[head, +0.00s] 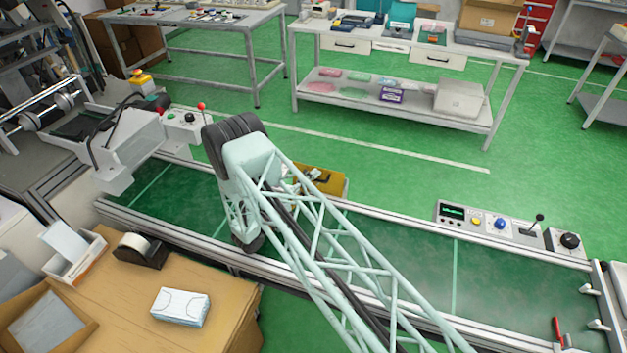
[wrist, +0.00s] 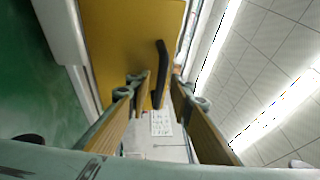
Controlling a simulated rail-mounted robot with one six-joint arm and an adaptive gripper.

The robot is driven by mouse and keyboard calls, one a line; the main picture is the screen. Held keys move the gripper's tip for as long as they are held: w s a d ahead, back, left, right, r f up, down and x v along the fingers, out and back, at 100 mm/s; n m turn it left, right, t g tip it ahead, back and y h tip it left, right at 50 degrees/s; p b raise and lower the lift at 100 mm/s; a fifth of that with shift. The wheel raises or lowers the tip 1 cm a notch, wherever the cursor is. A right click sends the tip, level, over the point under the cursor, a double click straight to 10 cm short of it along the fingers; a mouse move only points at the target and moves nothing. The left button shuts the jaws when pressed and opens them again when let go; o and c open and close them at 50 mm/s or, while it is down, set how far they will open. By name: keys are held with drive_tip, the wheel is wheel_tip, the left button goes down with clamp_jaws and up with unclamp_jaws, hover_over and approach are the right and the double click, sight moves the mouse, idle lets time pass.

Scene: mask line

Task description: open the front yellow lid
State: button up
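In the wrist view a flat yellow lid (wrist: 120,30) fills the upper middle, with a black bar handle (wrist: 161,65) near its right edge. My gripper (wrist: 161,80) is open. Its two fingers show on either side of the handle's lower part, with gaps to both; I cannot tell how far the handle reaches between them in depth. In the head view a yellow part (head: 325,181) shows behind my arm, partly hidden by it.
A long rail bed (head: 400,250) runs across the floor, with a control panel (head: 490,222) on its right. A cardboard-topped table (head: 220,285) with a white pack (head: 180,306) and tape dispenser (head: 141,249) is at front left.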

clamp_jaws()
drive_tip(key=shift+s+a+f+b, duration=0.15)
drive_tip(key=shift+s+f+b, duration=0.15)
drive_tip(key=shift+s, duration=0.2)
drive_tip(key=shift+s+a+f+b, duration=0.15)
drive_tip(key=shift+s+f+b, duration=0.05)
drive_tip(key=shift+s+b, duration=0.2)
unclamp_jaws()
drive_tip(key=shift+s, duration=0.15)
